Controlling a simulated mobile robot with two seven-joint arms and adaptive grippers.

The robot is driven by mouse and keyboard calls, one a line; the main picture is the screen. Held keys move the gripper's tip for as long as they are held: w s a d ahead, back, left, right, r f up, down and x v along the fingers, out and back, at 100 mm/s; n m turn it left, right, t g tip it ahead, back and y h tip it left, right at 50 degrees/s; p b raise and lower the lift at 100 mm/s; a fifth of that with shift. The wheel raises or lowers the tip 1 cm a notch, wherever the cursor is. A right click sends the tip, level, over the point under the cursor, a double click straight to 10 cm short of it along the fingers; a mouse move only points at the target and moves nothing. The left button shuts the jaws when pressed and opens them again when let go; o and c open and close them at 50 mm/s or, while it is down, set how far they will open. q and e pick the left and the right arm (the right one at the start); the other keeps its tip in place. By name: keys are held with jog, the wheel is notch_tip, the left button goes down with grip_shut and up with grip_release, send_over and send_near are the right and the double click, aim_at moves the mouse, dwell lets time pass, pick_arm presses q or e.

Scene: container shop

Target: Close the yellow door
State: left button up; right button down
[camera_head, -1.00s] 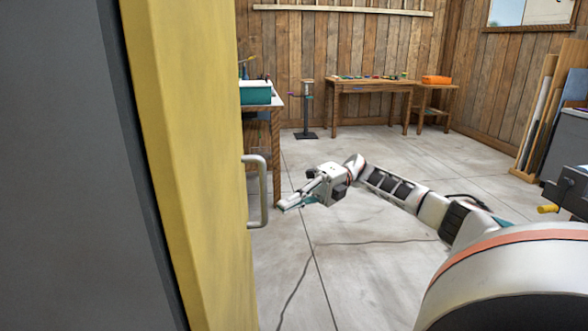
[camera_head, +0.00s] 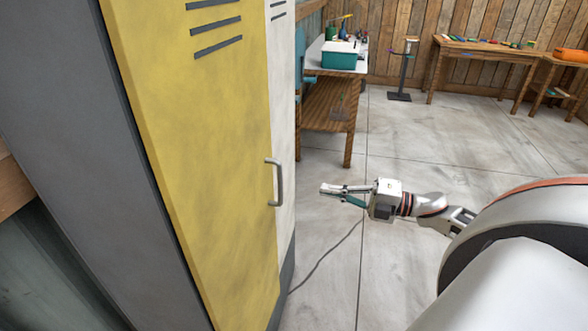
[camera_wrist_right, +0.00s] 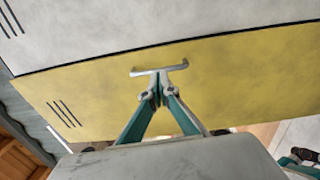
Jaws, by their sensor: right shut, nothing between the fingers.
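The yellow door (camera_head: 215,150) is the tall front of a grey locker, with dark slots near its top and a grey bar handle (camera_head: 274,182) at its right edge. It lies nearly flush beside a white door (camera_head: 283,110); I cannot tell whether a small gap is left. My right gripper (camera_head: 322,188) is shut and empty, to the right of the handle in the head view. In the right wrist view its closed fingertips (camera_wrist_right: 157,92) appear just below the handle (camera_wrist_right: 160,69), over the yellow face (camera_wrist_right: 230,75); contact is unclear. My left gripper is out of view.
The grey locker side (camera_head: 60,130) fills the left. A workbench (camera_head: 335,95) with a teal box (camera_head: 340,54) stands behind the locker. A long wooden table (camera_head: 490,50) is at the back wall. The concrete floor (camera_head: 430,140) between is open.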

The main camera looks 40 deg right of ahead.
aim_at(271, 181)
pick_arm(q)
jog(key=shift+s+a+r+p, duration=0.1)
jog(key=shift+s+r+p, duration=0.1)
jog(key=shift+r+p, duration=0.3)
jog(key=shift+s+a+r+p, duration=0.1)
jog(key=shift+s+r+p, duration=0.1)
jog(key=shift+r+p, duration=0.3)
pick_arm(e)
jog(key=shift+m+h, duration=0.3)
jog(key=shift+m, duration=0.1)
jog(key=x, duration=1.3)
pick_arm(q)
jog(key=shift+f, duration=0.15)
pick_arm(e)
jog(key=shift+f, duration=0.1)
